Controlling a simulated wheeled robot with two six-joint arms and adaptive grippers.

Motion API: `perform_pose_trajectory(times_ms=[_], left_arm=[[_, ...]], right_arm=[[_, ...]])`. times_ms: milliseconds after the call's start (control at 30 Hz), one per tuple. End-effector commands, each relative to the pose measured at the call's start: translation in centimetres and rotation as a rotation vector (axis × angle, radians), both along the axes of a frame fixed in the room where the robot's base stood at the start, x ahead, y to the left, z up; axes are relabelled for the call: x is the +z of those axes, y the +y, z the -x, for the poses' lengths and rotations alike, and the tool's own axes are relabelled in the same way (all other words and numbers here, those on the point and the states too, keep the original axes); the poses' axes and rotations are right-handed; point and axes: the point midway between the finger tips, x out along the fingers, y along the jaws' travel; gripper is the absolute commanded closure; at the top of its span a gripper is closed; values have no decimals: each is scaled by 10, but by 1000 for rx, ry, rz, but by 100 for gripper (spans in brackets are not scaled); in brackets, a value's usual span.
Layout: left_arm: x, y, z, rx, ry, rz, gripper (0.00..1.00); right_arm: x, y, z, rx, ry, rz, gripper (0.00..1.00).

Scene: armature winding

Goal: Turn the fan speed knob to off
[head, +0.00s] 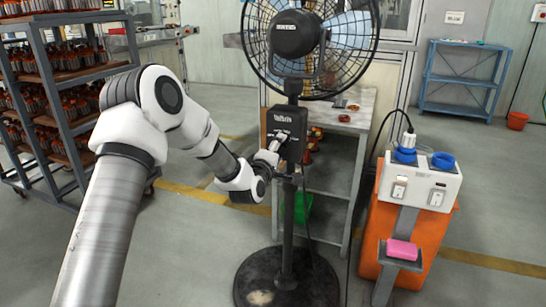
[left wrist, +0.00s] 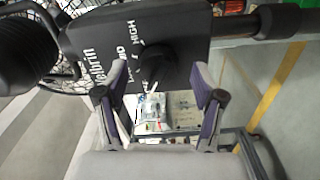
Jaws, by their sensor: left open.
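The pedestal fan's black control box (head: 292,119) is on its pole below the fan head (head: 296,34). In the left wrist view, the box (left wrist: 190,35) carries a round black speed knob (left wrist: 156,64) with white lettering beside it; HIGH is readable. I cannot tell the knob's exact setting. My left gripper (head: 277,143) is at the box's front. In the left wrist view, my left gripper (left wrist: 159,72) is open, with one finger on each side of the knob and gaps visible on both sides. My right gripper is out of view.
A rack of copper-wound parts (head: 60,72) stands at the left. The fan's round base (head: 286,278) is on the floor. An orange stand (head: 425,240) with a white socket box (head: 420,182) is at the right. A metal table (head: 340,128) stands behind the fan.

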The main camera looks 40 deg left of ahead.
Motion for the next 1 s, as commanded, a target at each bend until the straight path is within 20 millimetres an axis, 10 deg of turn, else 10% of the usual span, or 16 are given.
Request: perform_pose_trajectory(times_ms=[433,1000], left_arm=[[0,-23,97,0,0,4,31],[0,-26,107,0,0,1,31]], right_arm=[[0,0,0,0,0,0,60],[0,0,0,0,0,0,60]])
